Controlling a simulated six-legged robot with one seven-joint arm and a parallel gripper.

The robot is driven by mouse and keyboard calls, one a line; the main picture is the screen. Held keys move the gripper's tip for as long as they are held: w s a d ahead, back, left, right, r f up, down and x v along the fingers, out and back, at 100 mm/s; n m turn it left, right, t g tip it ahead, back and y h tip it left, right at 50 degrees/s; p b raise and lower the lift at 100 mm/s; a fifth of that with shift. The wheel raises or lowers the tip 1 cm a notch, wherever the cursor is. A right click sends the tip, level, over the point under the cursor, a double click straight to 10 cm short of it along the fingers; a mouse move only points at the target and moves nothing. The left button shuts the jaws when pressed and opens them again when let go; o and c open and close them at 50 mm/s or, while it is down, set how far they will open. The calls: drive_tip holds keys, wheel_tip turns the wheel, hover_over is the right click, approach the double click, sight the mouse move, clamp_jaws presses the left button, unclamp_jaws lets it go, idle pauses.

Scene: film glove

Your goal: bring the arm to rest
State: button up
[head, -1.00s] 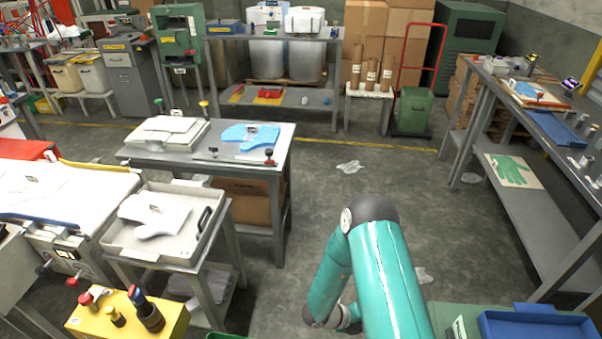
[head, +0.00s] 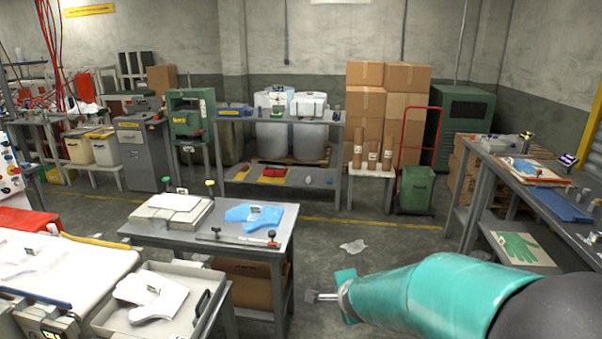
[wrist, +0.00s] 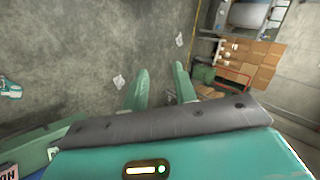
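My teal arm reaches in from the lower right of the head view, lying almost level. My gripper (head: 314,296) is at its left end, above the floor and to the right of the near grey table (head: 283,247). In the wrist view my gripper (wrist: 161,68) shows two teal fingers spread apart, with bare floor between them. It is open and empty, and nothing touches it. The fingers are small in the head view.
A blue glove (head: 254,215) and stacked pale boards lie on the near table. A tray (head: 196,325) with a white glove stands at lower left. The right workbench (head: 520,192) holds tools above a green glove sheet (head: 522,248). A film scrap (head: 353,246) lies on open floor.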

drive_tip(key=s+r+n+g+y, duration=0.1)
drive_tip(key=s+r+n, duration=0.7)
drive_tip(key=s+r, duration=0.15)
drive_tip(key=s+d+r+n+g, duration=0.1)
drive_tip(key=s+d+n, duration=0.1)
drive_tip(key=s, duration=0.6)
drive_tip(key=s+d+r+n+g+h, duration=0.1)
drive_tip(key=s+d+r+n, duration=0.1)
drive_tip(key=s+n, duration=0.3)
drive_tip(key=s+d, duration=0.1)
drive_tip(key=s, duration=0.3)
drive_tip(key=shift+s+d+g+h, duration=0.25)
drive_tip(key=shift+d+g+h, duration=0.05)
